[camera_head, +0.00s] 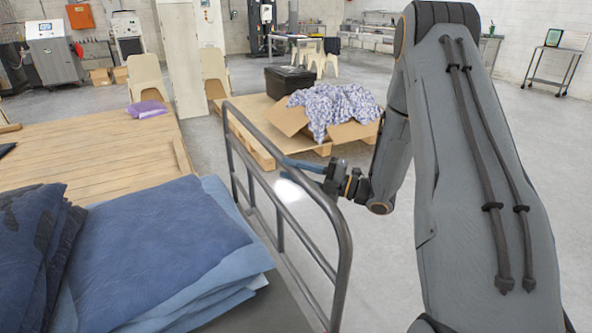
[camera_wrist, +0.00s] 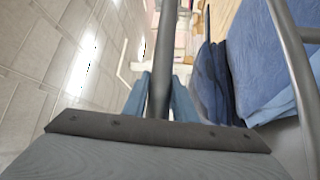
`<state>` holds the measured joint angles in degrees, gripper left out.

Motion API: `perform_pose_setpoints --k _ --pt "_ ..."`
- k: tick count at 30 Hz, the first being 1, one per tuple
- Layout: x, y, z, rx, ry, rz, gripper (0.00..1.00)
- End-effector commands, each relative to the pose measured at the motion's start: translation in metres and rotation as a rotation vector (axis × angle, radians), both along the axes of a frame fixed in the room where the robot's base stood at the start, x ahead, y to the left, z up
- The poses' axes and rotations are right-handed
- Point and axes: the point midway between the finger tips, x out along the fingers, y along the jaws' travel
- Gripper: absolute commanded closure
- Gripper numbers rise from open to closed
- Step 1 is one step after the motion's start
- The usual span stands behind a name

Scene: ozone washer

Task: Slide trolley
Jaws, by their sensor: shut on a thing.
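The trolley's grey tubular handle frame (camera_head: 343,260) stands upright at the near end of the trolley. Its flat deck (camera_head: 285,292) carries folded blue garments (camera_head: 155,240). My gripper (camera_head: 295,163) is at the frame from the right side, with its blue fingers at a grey bar. In the wrist view my gripper (camera_wrist: 160,95) has one blue finger on each side of the grey bar (camera_wrist: 165,50) and is shut on it. Another bar of the frame (camera_wrist: 290,60) shows at the right. The trolley's wheels are out of view.
A wooden table (camera_head: 90,155) with a purple packet (camera_head: 147,109) stands at the left. Beyond the trolley a pallet (camera_head: 255,110) holds a black crate (camera_head: 290,80) and an open cardboard box (camera_head: 350,131) with patterned cloth. Grey floor at the right (camera_head: 545,130) is clear.

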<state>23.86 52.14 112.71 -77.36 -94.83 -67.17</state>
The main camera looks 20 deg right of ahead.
Motion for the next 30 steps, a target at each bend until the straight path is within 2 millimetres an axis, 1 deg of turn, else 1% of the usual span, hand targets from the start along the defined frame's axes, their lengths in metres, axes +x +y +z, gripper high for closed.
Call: perform_pose_setpoints --k 1,6,7,10,20,23,30 --pt "-0.003 0.009 -0.001 0.0 0.002 0.016 1.0" --pt "-0.003 0.008 -0.001 0.001 0.003 0.016 1.0" --pt "-0.003 0.008 -0.001 0.0 0.002 0.015 0.73" --pt "-0.002 0.004 -0.001 0.001 0.003 0.01 0.57" --pt "-0.003 0.002 -0.001 0.0 0.002 0.008 0.57" --pt "-0.008 -0.006 -0.002 0.001 0.002 0.006 0.57" --pt "-0.03 -0.038 -0.009 0.001 0.003 0.006 0.57"
